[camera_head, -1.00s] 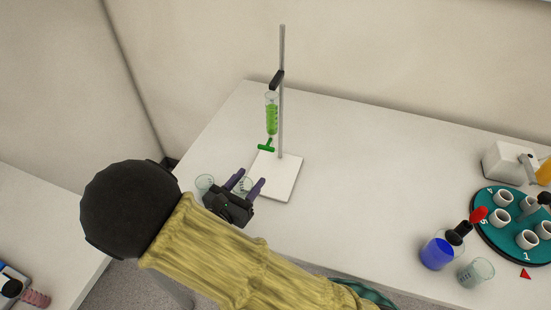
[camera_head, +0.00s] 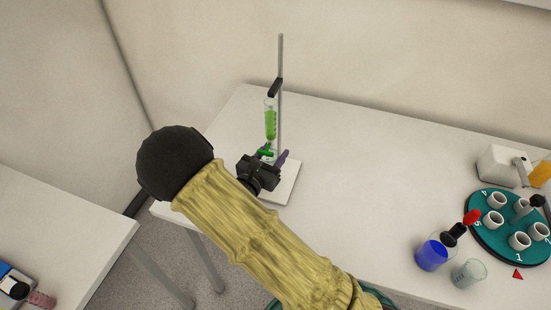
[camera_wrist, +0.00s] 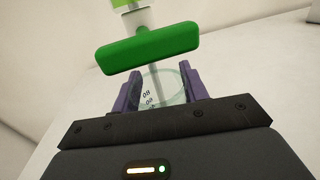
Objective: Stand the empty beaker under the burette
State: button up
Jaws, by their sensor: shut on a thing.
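The burette (camera_head: 270,124) with green liquid hangs from a clamp on a stand rod. Its green tap (camera_head: 265,152) also shows large in the wrist view (camera_wrist: 150,47). My gripper (camera_head: 274,157) is at the burette's lower end, over the white stand base (camera_head: 288,187). Its purple fingers are shut on a clear beaker (camera_wrist: 170,93) with dark markings, which shows behind and below the tap in the wrist view. The beaker looks empty and roughly below the tap. My gripper mostly hides it in the head view. I cannot tell whether its bottom touches the base.
At right stand a flask of blue liquid (camera_head: 431,257), another clear beaker (camera_head: 470,273) and a teal round rack (camera_head: 482,243) with white cups. A white device (camera_head: 503,165) is behind them. The middle of the white table (camera_head: 380,185) is clear.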

jog(key=shift+w+d+f+p, duration=0.15)
jog(key=shift+w+f+p, duration=0.15)
jog(key=shift+f, duration=0.45)
jog(key=shift+w+d+f+p, duration=0.15)
jog(key=shift+w+f, duration=0.1)
jog(key=shift+f, duration=0.75)
jog(key=shift+f, duration=0.15)
jog(key=o, duration=1)
